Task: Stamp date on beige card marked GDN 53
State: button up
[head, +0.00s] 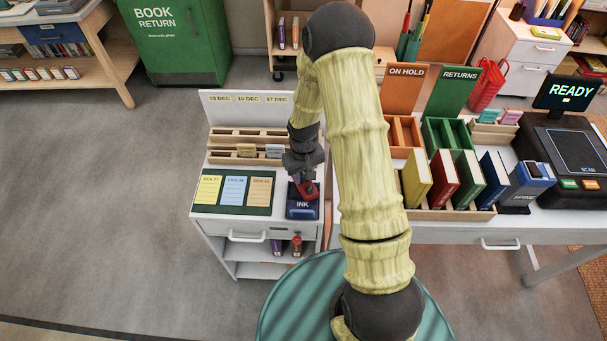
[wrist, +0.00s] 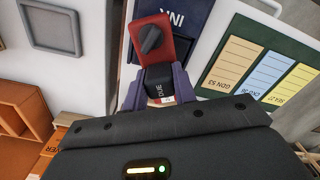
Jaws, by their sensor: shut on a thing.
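My gripper (head: 304,176) is shut on the date stamp (head: 309,189), a red body with a dark knob and a black block marked DUE. In the wrist view the stamp (wrist: 162,28) sits between the two fingers of my gripper (wrist: 158,90). The stamp is over the blue ink pad (head: 302,211), marked INK; whether they touch, I cannot tell. The beige card (head: 260,193), marked GDN 53 (wrist: 222,68), lies flat on a green mat (head: 221,211), left of the pad in the head view. No stamp mark is readable on it.
A blue card (head: 234,190) and a yellow card (head: 208,189) lie left of the beige one. A wooden card rack (head: 232,144) stands behind the mat. At right, a desk holds upright books (head: 444,179) and a scanner (head: 566,149).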

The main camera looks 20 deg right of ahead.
jog(key=shift+r+p, duration=1.9)
jog(key=shift+r, duration=0.85)
jog(key=shift+f, duration=0.15)
notch_tip(320, 180, down, 6)
jog(key=shift+w+r+m, duration=0.15)
jog(key=shift+m, duration=0.95)
jog(key=shift+w+d, duration=0.1)
jog(key=shift+d, duration=0.15)
